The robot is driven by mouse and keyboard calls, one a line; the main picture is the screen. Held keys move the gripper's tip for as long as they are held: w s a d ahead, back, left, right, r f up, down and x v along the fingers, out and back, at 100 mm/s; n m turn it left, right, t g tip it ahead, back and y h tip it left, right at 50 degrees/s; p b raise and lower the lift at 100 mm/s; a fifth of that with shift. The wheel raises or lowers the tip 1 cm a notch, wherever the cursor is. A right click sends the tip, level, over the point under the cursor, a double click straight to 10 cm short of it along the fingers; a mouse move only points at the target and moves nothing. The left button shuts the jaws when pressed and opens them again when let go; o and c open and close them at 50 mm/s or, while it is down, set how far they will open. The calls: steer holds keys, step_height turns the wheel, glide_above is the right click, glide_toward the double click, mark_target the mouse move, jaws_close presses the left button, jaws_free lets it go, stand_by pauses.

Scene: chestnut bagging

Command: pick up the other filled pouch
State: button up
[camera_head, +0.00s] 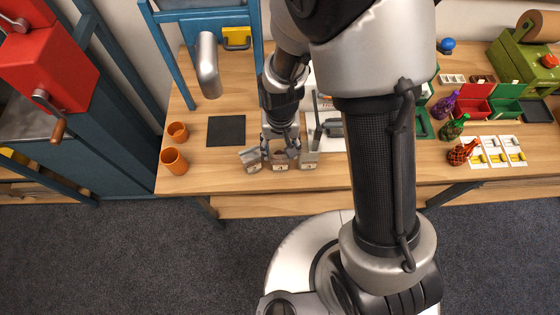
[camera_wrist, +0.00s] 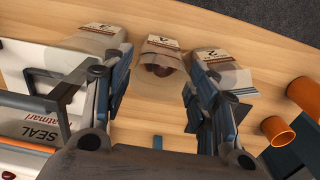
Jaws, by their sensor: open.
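Three paper pouches stand in a row near the table's front edge. In the wrist view these are a left pouch (camera_wrist: 98,38), a middle pouch (camera_wrist: 161,45) with dark brown contents in its opening, and a right pouch (camera_wrist: 222,68). In the head view the middle pouch (camera_head: 280,167) has a pouch on its left (camera_head: 251,166) and another on its right (camera_head: 309,165). My gripper (camera_head: 280,152) is open and empty, right behind the middle pouch. In the wrist view its fingers (camera_wrist: 158,80) are spread on either side of that pouch's line. Whether they touch any pouch is unclear.
A white sealing machine (camera_wrist: 28,135) with a dark bracket is close beside my gripper. Two orange cups (camera_head: 174,162) and a dark mat (camera_head: 226,131) lie to the left. Coloured net bags (camera_head: 459,153) and a red bin (camera_head: 474,105) are at the right.

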mark_target(280, 153)
steer(key=shift+w+f+b, duration=0.2)
steer(key=shift+f+b, duration=0.85)
steer(key=shift+f, duration=1.7)
steer(key=shift+c, duration=0.3)
steer(key=c, duration=0.7)
